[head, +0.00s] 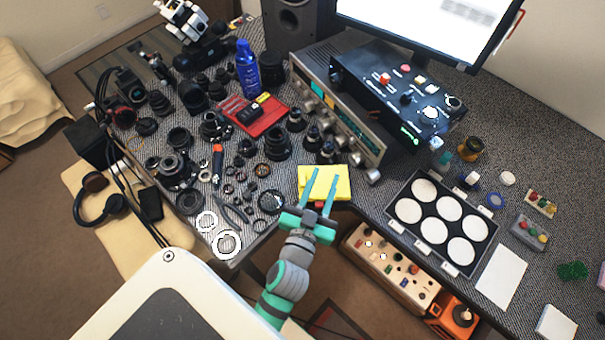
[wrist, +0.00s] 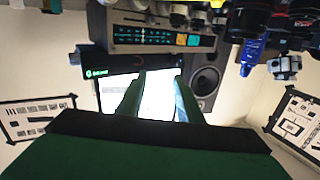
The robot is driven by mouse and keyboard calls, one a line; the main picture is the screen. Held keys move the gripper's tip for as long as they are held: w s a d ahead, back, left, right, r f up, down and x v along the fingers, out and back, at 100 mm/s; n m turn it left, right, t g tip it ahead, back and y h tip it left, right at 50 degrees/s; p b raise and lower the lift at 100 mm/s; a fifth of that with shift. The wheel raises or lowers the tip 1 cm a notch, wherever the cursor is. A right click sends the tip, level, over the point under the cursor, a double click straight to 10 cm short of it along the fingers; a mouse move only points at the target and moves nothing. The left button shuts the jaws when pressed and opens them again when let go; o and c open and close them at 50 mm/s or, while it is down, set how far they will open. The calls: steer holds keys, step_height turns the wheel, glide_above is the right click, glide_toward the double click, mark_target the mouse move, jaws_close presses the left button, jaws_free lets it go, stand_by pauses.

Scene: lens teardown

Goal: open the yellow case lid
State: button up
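The yellow case (head: 343,190) lies at the front edge of the desk in the head view, near the inner corner. Its lid looks shut, with a flat top. My gripper (head: 327,174) is in front of and over the case. Its two teal fingers are spread apart, with nothing visible between them. The fingers cover part of the case, and I cannot tell whether they touch it. In the wrist view my gripper (wrist: 161,76) also shows two separated fingers, and the yellow case is not in that view.
A silver receiver (head: 340,115) stands behind the case. Lens parts crowd the desk at left, including a black ring (head: 271,201) close by. A tray of white discs (head: 405,212) is at right. A beige panel box (head: 392,262) sits below the desk edge. The wrist view shows the monitor (wrist: 160,102) upside down.

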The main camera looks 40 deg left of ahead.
steer(key=w+a+r+n+g+y, duration=0.2)
steer(key=a+r+n+y, duration=0.35)
steer(key=a, duration=0.35)
steer(key=w+a+r+n+g+y, duration=0.25)
steer(key=a+r+n+y, duration=0.2)
steer(key=a+r, duration=0.35)
steer(key=s+a+r+n+g, duration=0.1)
steer(key=s+a+n+g, duration=0.2)
steer(key=a+n+g, duration=0.35)
steer(key=s+a+r+n+g, duration=0.2)
steer(key=s+a+n+g, duration=0.2)
steer(key=a+n, duration=0.45)
steer(key=n+g+h, duration=0.2)
steer(key=n+h, duration=1.4)
glide_toward(303, 179)
step_height(303, 179, down, 8)
steer(key=shift+s+f, duration=0.1)
steer(key=shift+s, duration=0.05)
